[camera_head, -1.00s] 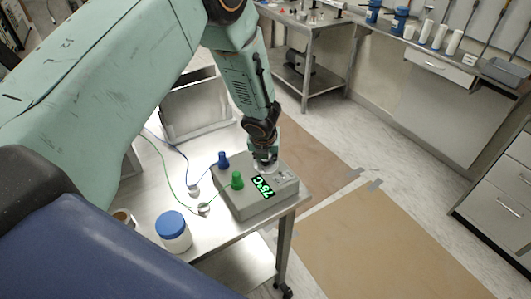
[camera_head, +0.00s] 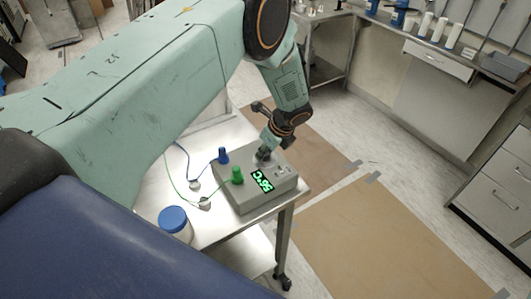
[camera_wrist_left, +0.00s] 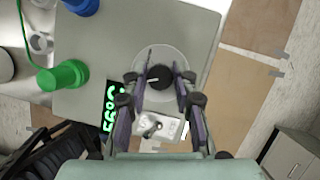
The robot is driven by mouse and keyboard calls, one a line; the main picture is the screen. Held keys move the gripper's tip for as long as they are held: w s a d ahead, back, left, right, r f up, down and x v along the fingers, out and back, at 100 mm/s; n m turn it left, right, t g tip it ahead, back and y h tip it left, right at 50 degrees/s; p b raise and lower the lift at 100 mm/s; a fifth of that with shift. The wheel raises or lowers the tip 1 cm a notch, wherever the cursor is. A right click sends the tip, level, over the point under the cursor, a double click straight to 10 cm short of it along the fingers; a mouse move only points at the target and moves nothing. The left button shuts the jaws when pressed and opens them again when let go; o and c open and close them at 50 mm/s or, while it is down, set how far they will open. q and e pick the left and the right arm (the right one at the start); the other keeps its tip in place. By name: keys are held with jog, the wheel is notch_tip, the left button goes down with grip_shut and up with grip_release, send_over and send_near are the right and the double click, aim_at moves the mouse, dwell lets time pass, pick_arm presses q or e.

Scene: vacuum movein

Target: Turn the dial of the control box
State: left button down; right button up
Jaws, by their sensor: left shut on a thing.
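The grey control box (camera_head: 245,195) stands on the metal table, with a green-lit display (camera_head: 262,180) that seems to read 56°C. Its black dial (camera_wrist_left: 159,76) sits on a round pale disc in the left wrist view. My left gripper (camera_wrist_left: 157,84) is over the dial, with one finger on each side, shut on it. In the head view my left gripper (camera_head: 264,154) comes down on the box's far side and hides the dial. A small switch (camera_wrist_left: 152,129) on a light plate is beside the dial. My right gripper is not in view.
A blue plug (camera_head: 222,156) and a green plug (camera_head: 237,175) stand on the box, with wires to small metal pieces on the table (camera_head: 205,228). A white jar with a blue lid (camera_head: 174,222) stands at the near left. Brown floor mats lie to the right.

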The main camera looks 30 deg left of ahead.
pick_arm(q)
jog(key=shift+n+g+b, duration=0.7)
jog(key=shift+n+b, duration=0.45)
jog(key=shift+n, duration=0.65)
jog(key=shift+w, duration=0.1)
jog(key=c, duration=1.1)
grip_release()
jog(key=shift+o, duration=0.2)
jog(key=shift+r, duration=0.15)
jog(key=v, duration=1.1)
jog(key=shift+d+r, duration=0.3)
jog(key=shift+d, duration=0.05)
